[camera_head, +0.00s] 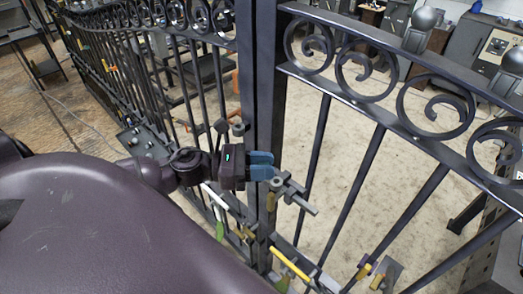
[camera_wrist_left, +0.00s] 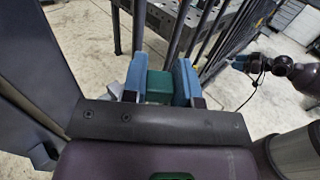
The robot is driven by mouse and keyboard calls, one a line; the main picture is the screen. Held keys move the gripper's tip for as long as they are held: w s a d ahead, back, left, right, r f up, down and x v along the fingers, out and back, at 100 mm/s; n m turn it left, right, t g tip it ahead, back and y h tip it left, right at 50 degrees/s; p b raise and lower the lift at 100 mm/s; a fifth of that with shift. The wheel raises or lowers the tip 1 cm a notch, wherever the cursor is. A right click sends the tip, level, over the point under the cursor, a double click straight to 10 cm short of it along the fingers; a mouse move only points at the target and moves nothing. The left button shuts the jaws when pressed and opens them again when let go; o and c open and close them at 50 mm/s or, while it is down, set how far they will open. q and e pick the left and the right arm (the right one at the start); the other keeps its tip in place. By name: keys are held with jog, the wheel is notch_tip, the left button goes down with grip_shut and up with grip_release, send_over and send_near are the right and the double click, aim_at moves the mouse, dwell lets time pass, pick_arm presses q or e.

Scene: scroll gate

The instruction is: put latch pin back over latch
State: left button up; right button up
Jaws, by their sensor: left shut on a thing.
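My left gripper (camera_head: 262,165) has its blue fingers at the gate's meeting posts (camera_head: 266,80) in the head view. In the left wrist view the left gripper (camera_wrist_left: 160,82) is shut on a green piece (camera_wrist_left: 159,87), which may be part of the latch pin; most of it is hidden. A grey metal latch (camera_head: 290,190) with a bar pointing right sits just below and right of the fingertips. I cannot tell whether the pin is over the latch. My right gripper (camera_wrist_left: 240,62) shows small in the left wrist view; its opening is unclear.
The dark gate has a right leaf with scrolls (camera_head: 435,107) and a left leaf (camera_head: 150,30). Several small tool-like items (camera_head: 290,265) lie along the lower rail. Cabinets (camera_head: 485,45) stand behind. The floor beyond the right leaf is mostly clear.

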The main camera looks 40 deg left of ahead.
pick_arm(q)
jog(key=shift+w, duration=0.3)
jog(key=shift+w+f, duration=0.15)
jog(key=shift+w, duration=0.15)
jog(key=shift+w, duration=0.2)
jog(key=shift+w+d+f, duration=0.1)
jog(key=shift+w, duration=0.2)
jog(key=shift+w, duration=0.1)
jog(key=shift+w+f, duration=0.2)
jog(key=shift+w, duration=0.45)
jog(key=shift+w+d+f+b, duration=0.1)
jog(key=shift+w+b, duration=0.2)
jog(key=shift+w, duration=0.2)
jog(key=shift+f, duration=0.3)
jog(key=shift+f+b, duration=0.2)
jog(key=shift+b, duration=0.15)
